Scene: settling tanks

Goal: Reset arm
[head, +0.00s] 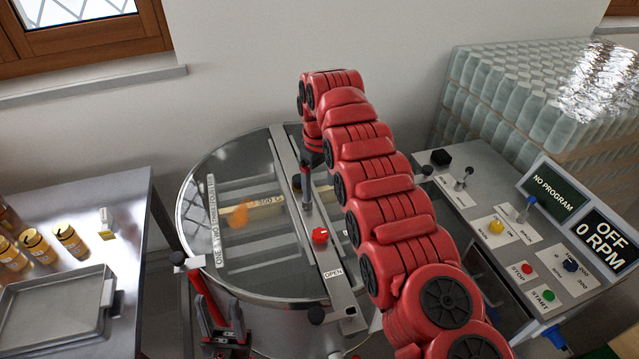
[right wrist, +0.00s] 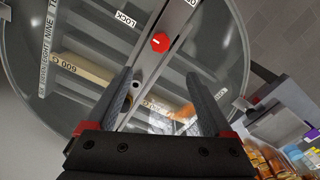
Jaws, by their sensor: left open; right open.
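My right arm (head: 375,185) reaches from the lower right across the round tank, its wrist bent down over the lid's central metal bar. My right gripper (head: 304,190) points down beside the bar; in the right wrist view (right wrist: 157,82) its two grey fingers are spread, with nothing held between them. Part of this gripper is hidden in the head view. My left gripper (head: 216,312) is low at the tank's front left, open and apparently empty. The tank's clear lid (head: 235,175) is down, with a red knob (head: 320,235) on the bar by an OPEN label.
A steel table (head: 110,195) at left bears amber jars (head: 70,240) and an empty metal tray (head: 50,310). A control panel (head: 480,205) at right reads NO PROGRAM, OFF and 0 RPM. Stacked clear jars (head: 530,100) stand behind it. A wall closes off the back.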

